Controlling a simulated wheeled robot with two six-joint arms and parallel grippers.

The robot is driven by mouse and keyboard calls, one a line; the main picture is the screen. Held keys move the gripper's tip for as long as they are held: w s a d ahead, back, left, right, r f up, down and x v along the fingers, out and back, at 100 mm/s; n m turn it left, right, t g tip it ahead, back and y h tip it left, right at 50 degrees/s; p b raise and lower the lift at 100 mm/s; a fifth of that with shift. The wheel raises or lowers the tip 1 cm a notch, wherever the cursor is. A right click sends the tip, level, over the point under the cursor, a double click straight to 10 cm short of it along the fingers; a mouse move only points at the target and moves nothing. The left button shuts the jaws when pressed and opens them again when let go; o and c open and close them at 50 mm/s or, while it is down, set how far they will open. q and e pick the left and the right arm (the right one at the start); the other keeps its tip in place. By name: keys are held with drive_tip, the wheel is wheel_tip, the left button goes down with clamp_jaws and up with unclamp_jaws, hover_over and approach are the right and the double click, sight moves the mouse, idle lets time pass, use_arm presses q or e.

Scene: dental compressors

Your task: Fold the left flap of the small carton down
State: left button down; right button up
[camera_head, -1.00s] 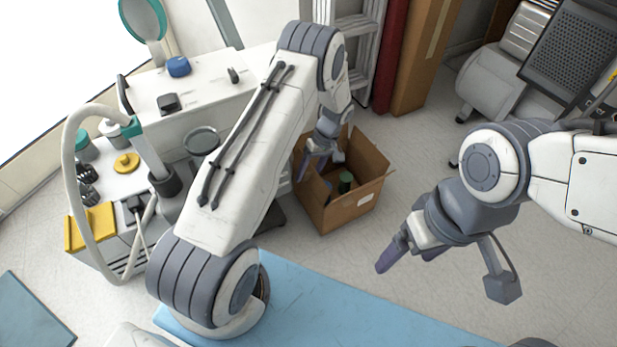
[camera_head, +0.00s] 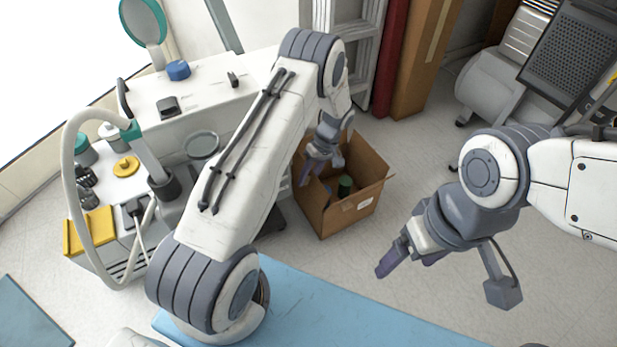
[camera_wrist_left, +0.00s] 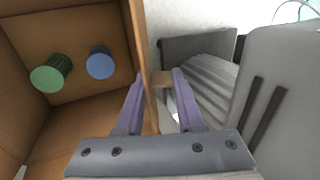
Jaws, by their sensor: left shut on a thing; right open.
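The small open brown carton (camera_head: 349,218) stands on the floor beyond the blue mat. In the left wrist view its inside (camera_wrist_left: 85,20) fills the left part. My left gripper (camera_head: 311,180) is at the carton's left side. In the left wrist view its purple fingers (camera_wrist_left: 157,82) are on either side of the thin cardboard of the left flap (camera_wrist_left: 148,60), seen nearly edge-on, and are shut on it. The join between flap and wall is hard to make out. My right gripper (camera_head: 408,266) is open and empty, right of the carton and apart from it.
Inside the carton are a green cylinder (camera_wrist_left: 51,74) and a blue one (camera_wrist_left: 100,63). A white cabinet (camera_head: 185,100) stands left of the carton. A ladder (camera_head: 352,50) and a tall brown box (camera_head: 422,60) stand behind.

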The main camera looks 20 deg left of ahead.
sight(309, 184)
use_arm(q)
drive_tip(key=shift+w+d+f+g+y+b, duration=0.35)
drive_tip(key=shift+g+y+b, duration=0.25)
drive_tip(key=shift+g, duration=0.1)
drive_tip(key=g+y+b, duration=0.1)
drive_tip(key=b, duration=0.3)
drive_tip(key=w+d+f+g+y+b, duration=0.1)
drive_tip(key=g+b, duration=0.1)
drive_tip(key=b, duration=0.3)
drive_tip(key=shift+w+g+y, duration=0.15)
drive_tip(key=shift+g+y, duration=0.15)
drive_tip(key=shift+r+b, duration=0.3)
drive_tip(key=shift+b, duration=0.5)
drive_tip(key=c, duration=0.6)
unclamp_jaws()
